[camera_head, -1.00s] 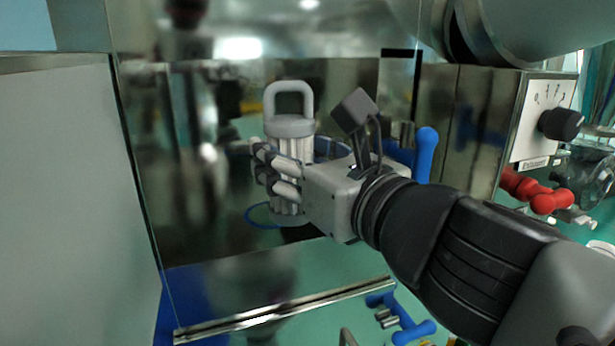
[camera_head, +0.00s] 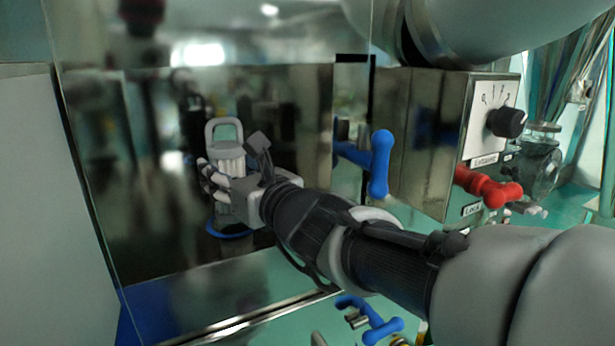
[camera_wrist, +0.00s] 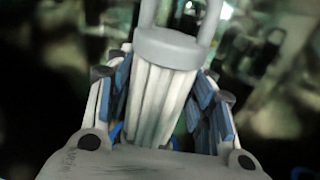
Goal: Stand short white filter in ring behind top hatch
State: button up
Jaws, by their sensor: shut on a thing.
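The short white filter (camera_head: 231,165) has a ribbed white body, a grey cap and a loop handle. It stands upright inside the machine, within the open top hatch. My gripper (camera_head: 217,184) is shut around the filter's body from the right. In the wrist view the filter (camera_wrist: 160,98) stands between the blue-padded fingers of my gripper (camera_wrist: 160,105). A blue ring (camera_head: 231,233) lies at and below the filter's foot. I cannot tell whether the filter rests in the ring or hangs just above it, as my gripper and arm hide part of its base.
A blue handle (camera_head: 381,165) stands right of the opening, another blue handle (camera_head: 383,332) below the front edge. A control box with a black knob (camera_head: 506,122) and a red handle (camera_head: 490,188) are at right. A metal rail (camera_head: 240,322) runs along the front edge.

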jog(key=shift+w+a+f, duration=0.15)
jog(key=shift+w+f, duration=0.1)
jog(key=shift+f, duration=0.4)
jog(key=shift+s, duration=0.1)
jog(key=shift+f, duration=0.15)
jog(key=o, duration=1.3)
jog(key=shift+c, duration=0.2)
